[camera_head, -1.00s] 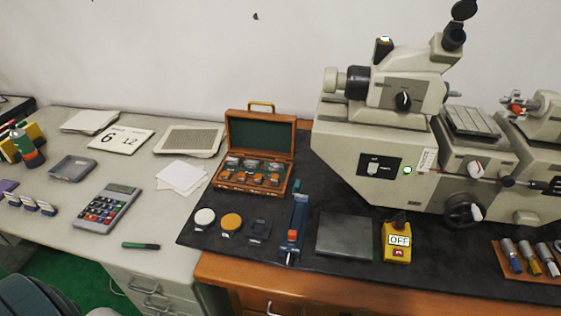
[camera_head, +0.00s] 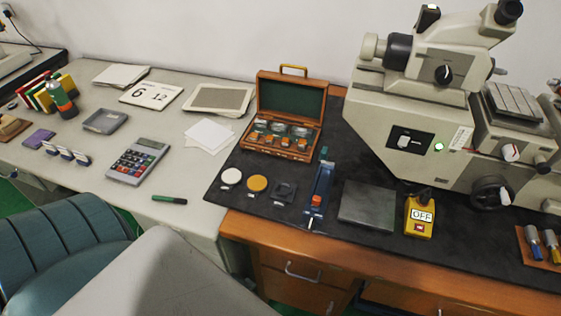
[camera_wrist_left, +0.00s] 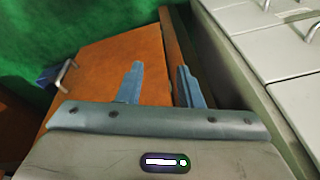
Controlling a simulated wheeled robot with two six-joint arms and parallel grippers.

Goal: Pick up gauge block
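No single gauge block can be made out with certainty. An open wooden case (camera_head: 311,151) with a green-lined lid stands on the black mat in the head view. It holds several small metallic and orange pieces (camera_head: 280,134), too small to tell apart. A dark grey flat plate (camera_head: 367,205) lies on the mat to its right. My left gripper (camera_wrist_left: 160,66) shows only in the left wrist view. Its two blue-grey fingers are apart with nothing between them, above an orange wooden surface. My right gripper is in neither view.
A blue tool (camera_head: 321,187), a yellow switch box (camera_head: 419,216) and a large beige machine (camera_head: 420,137) stand on the mat (camera_head: 460,240). Round discs (camera_head: 257,184) lie left of the tool. A calculator (camera_head: 138,159) is on the grey desk. A teal chair (camera_head: 65,235) stands in front.

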